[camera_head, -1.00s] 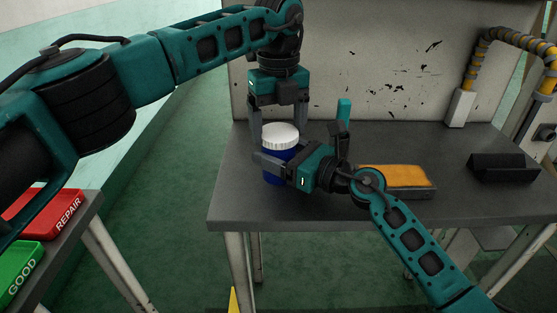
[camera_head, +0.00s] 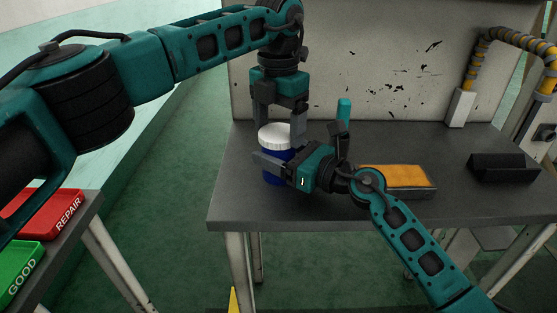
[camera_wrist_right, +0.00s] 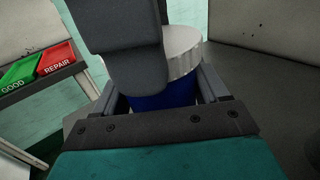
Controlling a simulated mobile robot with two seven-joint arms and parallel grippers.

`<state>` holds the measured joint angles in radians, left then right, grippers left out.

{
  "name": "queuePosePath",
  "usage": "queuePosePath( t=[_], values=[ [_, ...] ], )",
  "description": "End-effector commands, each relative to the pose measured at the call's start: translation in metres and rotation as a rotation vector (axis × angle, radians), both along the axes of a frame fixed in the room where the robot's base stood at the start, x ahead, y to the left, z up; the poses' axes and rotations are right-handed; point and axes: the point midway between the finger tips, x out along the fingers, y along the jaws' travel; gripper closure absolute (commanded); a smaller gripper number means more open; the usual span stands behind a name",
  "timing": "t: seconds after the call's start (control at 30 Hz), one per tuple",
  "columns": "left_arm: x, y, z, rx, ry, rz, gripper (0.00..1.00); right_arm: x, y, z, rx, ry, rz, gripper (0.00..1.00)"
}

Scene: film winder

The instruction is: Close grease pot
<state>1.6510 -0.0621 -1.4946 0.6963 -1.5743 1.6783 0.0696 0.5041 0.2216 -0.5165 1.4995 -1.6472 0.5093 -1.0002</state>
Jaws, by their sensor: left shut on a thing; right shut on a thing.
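The grease pot (camera_head: 270,173) is a blue jar standing upright on the grey table, with a white ribbed lid (camera_head: 273,136) on top. My left gripper (camera_head: 278,136) points down from above and is shut on the lid, one finger on each side. My right gripper (camera_head: 274,164) comes in from the right, low, and is shut around the blue body. In the right wrist view the lid (camera_wrist_right: 184,48) sits on the blue jar (camera_wrist_right: 165,98). A dark left finger hides part of both there. Whether the lid is fully seated I cannot tell.
An orange-topped sponge or block (camera_head: 395,177) lies right of my right wrist. A teal-handled tool (camera_head: 343,111) stands behind it. A black holder (camera_head: 503,168) is at the table's right. Red (camera_head: 45,212) and green (camera_head: 20,265) trays are on a side table at left.

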Motion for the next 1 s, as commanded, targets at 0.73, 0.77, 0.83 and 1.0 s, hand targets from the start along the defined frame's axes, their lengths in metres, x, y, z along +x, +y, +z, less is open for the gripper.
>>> queuePosePath(
  t=[0.73, 0.77, 0.83, 1.0],
  values=[
    [-0.0002, -0.0001, -0.0003, 0.0, 0.001, -0.757, 0.04, 0.0004, -0.0007, -0.0006, 0.0, 0.001, -0.002, 1.0],
    [-0.0002, -0.0001, -0.0003, 0.0, 0.001, -0.756, 0.02, 0.0004, -0.0007, -0.0006, 0.0, 0.001, -0.002, 1.0],
    [-0.0002, -0.0001, -0.0003, 0.0, 0.001, -0.756, 0.0, 0.0004, -0.0007, -0.0006, -0.001, 0.001, -0.002, 1.0],
    [-0.0001, -0.0002, 0.0002, -0.001, 0.0, -0.755, 0.0, 0.0003, -0.0006, -0.0005, -0.001, 0.001, -0.002, 1.0]
  ],
)
